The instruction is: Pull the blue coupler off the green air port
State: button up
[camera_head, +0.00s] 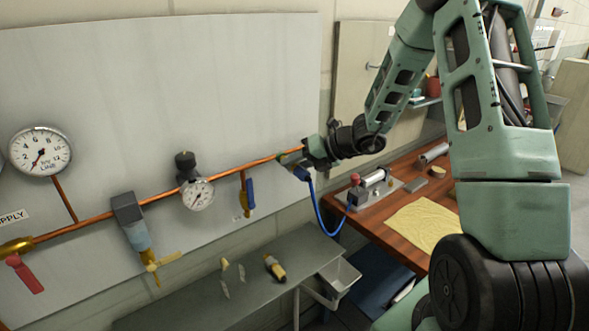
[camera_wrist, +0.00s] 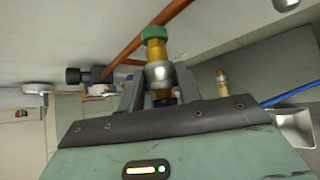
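The green air port (camera_wrist: 155,33) shows in the wrist view as a green ring on a brass fitting at the end of the copper pipe. The coupler, with a silver collar (camera_wrist: 159,74), sits on this fitting, in line with it. A dark blue part of it shows below the collar, mostly hidden by my gripper. My gripper (camera_wrist: 160,80) has one finger on each side of the collar, with no clear gap. In the head view my gripper (camera_head: 311,155) is at the pipe's right end, and the blue coupler (camera_head: 302,174) shows just below it.
A blue hose (camera_head: 323,222) hangs from the coupler to a device on the wooden bench (camera_head: 398,238). The copper pipe (camera_head: 222,170) runs left along the panel past a small gauge (camera_head: 198,195) and a blue-handled valve (camera_head: 250,193). A grey shelf (camera_head: 215,298) holding loose fittings lies below.

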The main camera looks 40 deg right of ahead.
aim_at(309, 173)
jog(key=shift+s+d+b, duration=0.1)
jog(key=shift+s+b, duration=0.2)
jog(key=shift+s, duration=2.4)
jog(key=shift+s, duration=0.15)
jog(key=shift+s, duration=1.85)
